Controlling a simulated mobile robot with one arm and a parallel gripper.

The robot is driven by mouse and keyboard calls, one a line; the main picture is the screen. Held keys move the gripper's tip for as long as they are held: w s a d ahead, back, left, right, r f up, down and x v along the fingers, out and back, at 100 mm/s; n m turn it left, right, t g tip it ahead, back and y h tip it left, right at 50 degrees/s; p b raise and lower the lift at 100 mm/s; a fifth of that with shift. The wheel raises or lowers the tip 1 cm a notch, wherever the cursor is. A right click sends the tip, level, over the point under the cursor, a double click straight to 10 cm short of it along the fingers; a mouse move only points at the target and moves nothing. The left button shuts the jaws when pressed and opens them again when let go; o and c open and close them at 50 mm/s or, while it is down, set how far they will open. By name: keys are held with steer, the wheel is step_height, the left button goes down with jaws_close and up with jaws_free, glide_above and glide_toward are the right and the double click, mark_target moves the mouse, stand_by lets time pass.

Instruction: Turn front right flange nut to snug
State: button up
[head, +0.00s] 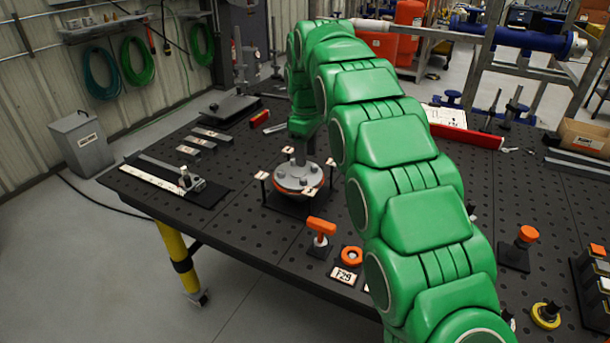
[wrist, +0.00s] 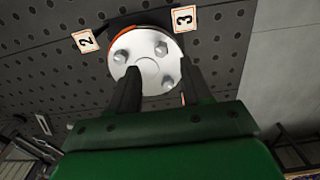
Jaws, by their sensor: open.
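A round grey blind flange (head: 292,180) with an orange-red ring beneath it sits on a dark stand on the black table. Bolt heads or nuts stand around its face, with small number tags at its edge. The wrist view shows the flange face (wrist: 150,68) with three nuts: one at left (wrist: 120,56), one at top (wrist: 161,48) and one lower right (wrist: 168,82). I cannot tell which is the front right one. My gripper (wrist: 160,68) is open over the flange, its dark fingers on either side of the lower right nut. Contact with it cannot be told.
Tags "2" (wrist: 85,41) and "3" (wrist: 184,18) stand at the flange's edge. My green arm hides the table's middle.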

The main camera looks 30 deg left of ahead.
mark_target(305, 179)
steer(key=shift+a+f, duration=0.15)
steer(key=shift+f, duration=3.8)
jaws_close()
